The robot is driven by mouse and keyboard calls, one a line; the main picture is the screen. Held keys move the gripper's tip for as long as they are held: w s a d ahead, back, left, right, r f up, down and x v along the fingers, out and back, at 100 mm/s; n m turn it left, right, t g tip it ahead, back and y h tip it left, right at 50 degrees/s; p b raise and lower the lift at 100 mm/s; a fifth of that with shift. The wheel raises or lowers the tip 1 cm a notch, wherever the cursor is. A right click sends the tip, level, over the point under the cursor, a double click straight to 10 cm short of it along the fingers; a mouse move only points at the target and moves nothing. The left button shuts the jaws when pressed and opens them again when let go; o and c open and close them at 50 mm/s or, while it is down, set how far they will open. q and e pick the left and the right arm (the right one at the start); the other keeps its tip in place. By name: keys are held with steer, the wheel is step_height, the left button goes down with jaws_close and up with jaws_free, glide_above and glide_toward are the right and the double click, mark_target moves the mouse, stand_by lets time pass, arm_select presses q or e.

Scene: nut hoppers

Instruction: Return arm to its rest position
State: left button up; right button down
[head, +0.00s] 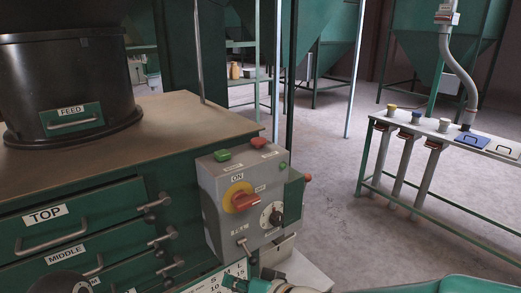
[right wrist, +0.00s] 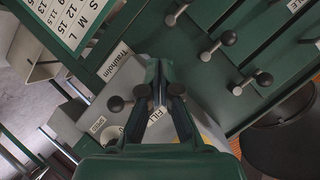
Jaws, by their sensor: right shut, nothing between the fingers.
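My right gripper (head: 250,284) shows at the bottom edge of the head view, partly cut off, in front of the size chart (head: 215,282) and below the control box (head: 245,200). In the right wrist view the right gripper (right wrist: 163,85) has its two dark green fingers drawn together with nothing between them. They overlap the grey control box (right wrist: 123,85) in the picture, near its small black-knobbed levers. Whether the fingers touch the box I cannot tell.
The green cabinet (head: 160,222) has labelled drawers and projecting knobbed levers. A black drum (head: 65,75) marked FEED stands on its top. A narrow green-framed bench (head: 450,142) stands at the right, with hoppers behind. The floor (head: 350,190) between is clear.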

steer(key=s+d+f+m+g+h+p, duration=0.2)
steer(key=d+f+m, duration=0.1)
steer(key=d+f, duration=0.55)
steer(key=s+d+f+m+g+h+p, duration=0.1)
steer(key=s+d+f+m+h+p, duration=0.3)
steer(key=f, duration=0.7)
steer(key=s+d+f+n+g, duration=0.2)
steer(key=s+d+f, duration=0.1)
steer(key=s, duration=0.3)
steer(key=s+d+f+n+g, duration=0.1)
steer(key=s+d+f+g, duration=0.1)
steer(key=s+f, duration=0.4)
steer(key=shift+s+d+n+h+b, duration=0.3)
steer(key=shift+d+n+b, duration=0.15)
steer(key=shift+d, duration=0.3)
steer(key=shift+f, duration=0.1)
